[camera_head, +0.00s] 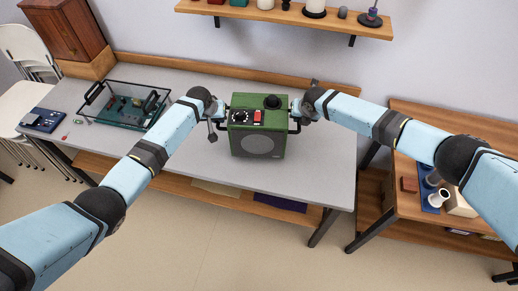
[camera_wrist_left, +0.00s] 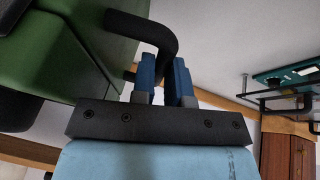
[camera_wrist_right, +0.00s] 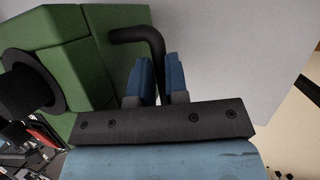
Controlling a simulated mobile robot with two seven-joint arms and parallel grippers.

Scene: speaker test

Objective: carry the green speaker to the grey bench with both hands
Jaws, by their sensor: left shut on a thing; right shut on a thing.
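The green speaker (camera_head: 258,145) is upright over the middle right of the grey bench (camera_head: 325,180) in the head view. It has a round grille in front, a red switch and black knobs on top, and a black handle on each side. My left gripper (camera_head: 224,113) is shut on the speaker's left handle (camera_wrist_left: 150,32); blue fingers (camera_wrist_left: 166,75) show beside it in the left wrist view. My right gripper (camera_head: 296,114) is shut on the right handle (camera_wrist_right: 140,36), with its fingers (camera_wrist_right: 158,75) in the right wrist view. I cannot tell whether the speaker's underside touches the bench.
A glass-walled case (camera_head: 124,105) stands on the bench's left, with a dark blue device (camera_head: 44,119) beside it. A wooden bench (camera_head: 420,118) with a blue tray stands at the right. A wall shelf (camera_head: 290,16) is above. Bare bench top lies right of the speaker.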

